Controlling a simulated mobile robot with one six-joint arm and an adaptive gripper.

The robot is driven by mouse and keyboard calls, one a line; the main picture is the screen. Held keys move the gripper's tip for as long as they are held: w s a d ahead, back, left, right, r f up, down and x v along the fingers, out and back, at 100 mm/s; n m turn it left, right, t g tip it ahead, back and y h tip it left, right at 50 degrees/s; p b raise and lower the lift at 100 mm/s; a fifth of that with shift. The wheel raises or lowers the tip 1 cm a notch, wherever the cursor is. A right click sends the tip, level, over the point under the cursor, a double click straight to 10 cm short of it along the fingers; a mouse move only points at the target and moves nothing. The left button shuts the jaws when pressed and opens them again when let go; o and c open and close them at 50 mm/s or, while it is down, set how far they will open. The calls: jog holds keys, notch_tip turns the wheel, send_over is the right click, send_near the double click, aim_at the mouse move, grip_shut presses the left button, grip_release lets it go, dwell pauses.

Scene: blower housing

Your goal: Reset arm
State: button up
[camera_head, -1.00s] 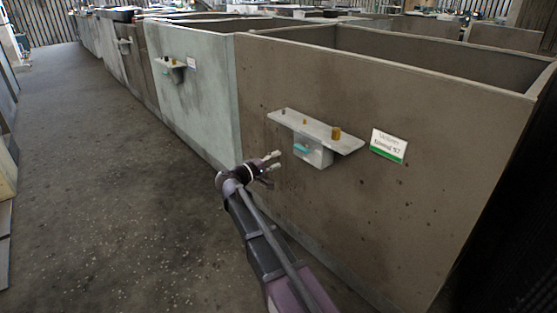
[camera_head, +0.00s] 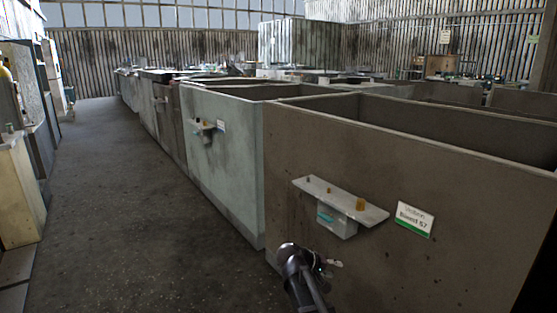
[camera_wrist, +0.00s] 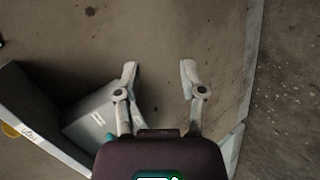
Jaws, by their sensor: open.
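My gripper (camera_head: 332,264) is near the brown pen wall (camera_head: 400,185) in the head view, just below a small wall-mounted shelf (camera_head: 358,203). In the wrist view my gripper (camera_wrist: 158,68) is open, with its two pale fingers apart and nothing between them. The brown wall (camera_wrist: 165,30) fills most of the wrist view behind the fingers. A grey box (camera_wrist: 95,118) under the shelf lies left of the fingers, and the left finger overlaps its edge in the picture. I cannot tell whether they touch.
The shelf carries several small yellow-brown pieces. A white and green sign (camera_head: 414,219) hangs right of it. A pale green pen (camera_head: 225,150) with its own shelf (camera_head: 207,126) stands farther left. The concrete aisle floor (camera_head: 120,200) is clear. Cabinets (camera_head: 18,185) line the left side.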

jog(key=s+f+m+g+y+p, duration=0.2)
jog(key=s+y, duration=0.3)
jog(key=s, duration=0.4)
jog(key=s+f+m+g+y+p, duration=0.1)
jog(key=s+f+g+y, duration=0.15)
jog(key=s+y, duration=0.45)
notch_tip(320, 180, up, 38)
jog(key=s+h+p, duration=0.1)
jog(key=s+p, duration=0.1)
jog(key=p, duration=3.6)
jog(key=shift+h, duration=0.3)
jog(key=shift+a+f, duration=0.1)
jog(key=shift+f, duration=0.05)
